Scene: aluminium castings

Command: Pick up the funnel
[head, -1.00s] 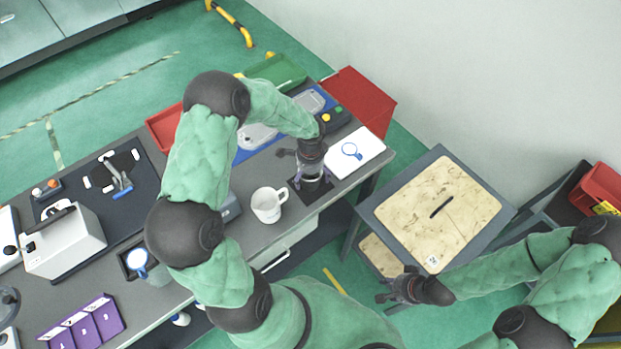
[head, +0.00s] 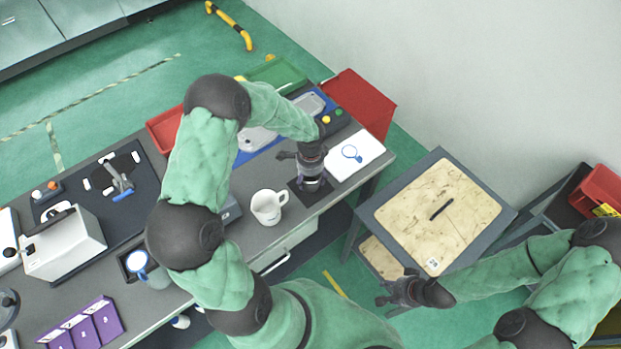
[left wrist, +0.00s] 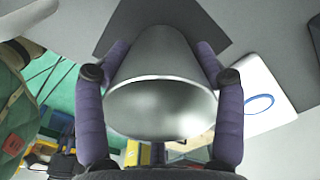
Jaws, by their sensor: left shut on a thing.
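The funnel (left wrist: 160,85) is a shiny metal cone in the left wrist view, its wide mouth turned toward the camera. My left gripper (left wrist: 160,70) is shut on it, with a purple finger along each side. In the head view my left gripper (head: 311,172) is over the dark mat near the right end of the grey bench, and only a little of the funnel (head: 311,184) shows beneath it. Whether the funnel touches the mat cannot be told. My right gripper (head: 400,291) is beside the wooden-topped stand; its finger opening is unclear.
A white mug (head: 267,208) stands close to the left of my left gripper. A white board with a blue ring (head: 352,154) lies to its right. The dark mat (head: 325,194) lies under it. A stand with a marbled top (head: 465,215) is right of the bench.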

